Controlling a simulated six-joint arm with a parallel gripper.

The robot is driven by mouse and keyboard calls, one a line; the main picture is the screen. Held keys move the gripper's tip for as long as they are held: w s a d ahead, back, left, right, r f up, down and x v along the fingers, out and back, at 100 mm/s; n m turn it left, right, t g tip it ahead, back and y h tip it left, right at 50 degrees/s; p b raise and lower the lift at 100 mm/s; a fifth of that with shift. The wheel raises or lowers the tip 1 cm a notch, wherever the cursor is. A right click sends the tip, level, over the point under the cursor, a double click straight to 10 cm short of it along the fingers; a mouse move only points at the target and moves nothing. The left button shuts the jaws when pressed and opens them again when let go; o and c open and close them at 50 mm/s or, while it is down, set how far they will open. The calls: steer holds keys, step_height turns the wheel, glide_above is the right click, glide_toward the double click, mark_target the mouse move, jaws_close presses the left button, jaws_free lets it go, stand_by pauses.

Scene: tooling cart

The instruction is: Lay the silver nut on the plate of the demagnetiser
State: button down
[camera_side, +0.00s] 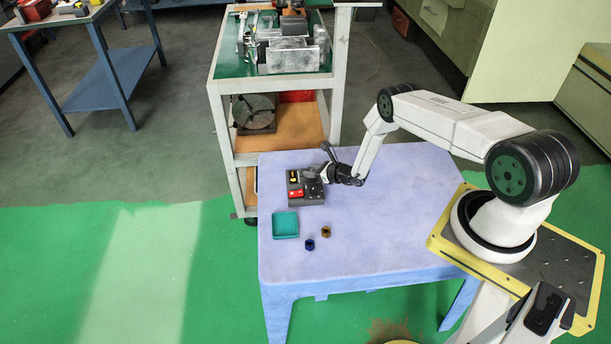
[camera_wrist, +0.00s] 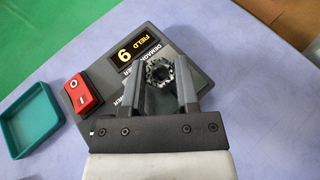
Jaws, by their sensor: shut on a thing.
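My gripper (camera_side: 325,173) is over the right part of the demagnetiser (camera_side: 306,198) in the side view. In the wrist view the two fingers of my gripper (camera_wrist: 161,78) are shut on the silver nut (camera_wrist: 158,71), a mottled grey ring between them. I cannot tell whether the nut touches the plate.
A teal tray (camera_side: 285,236) stands in front of the demagnetiser; it also shows in the wrist view (camera_wrist: 53,121). A blue nut (camera_side: 310,245) and a gold nut (camera_side: 326,231) stand beside it. The right part of the pale blue table (camera_side: 400,215) is clear. A tooling cart (camera_side: 226,130) stands behind.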

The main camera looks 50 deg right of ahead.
steer(key=shift+f, duration=0.15)
steer(key=shift+c, duration=1.8)
jaws_free()
steer(key=shift+s, duration=0.15)
steer(key=v, duration=1.2)
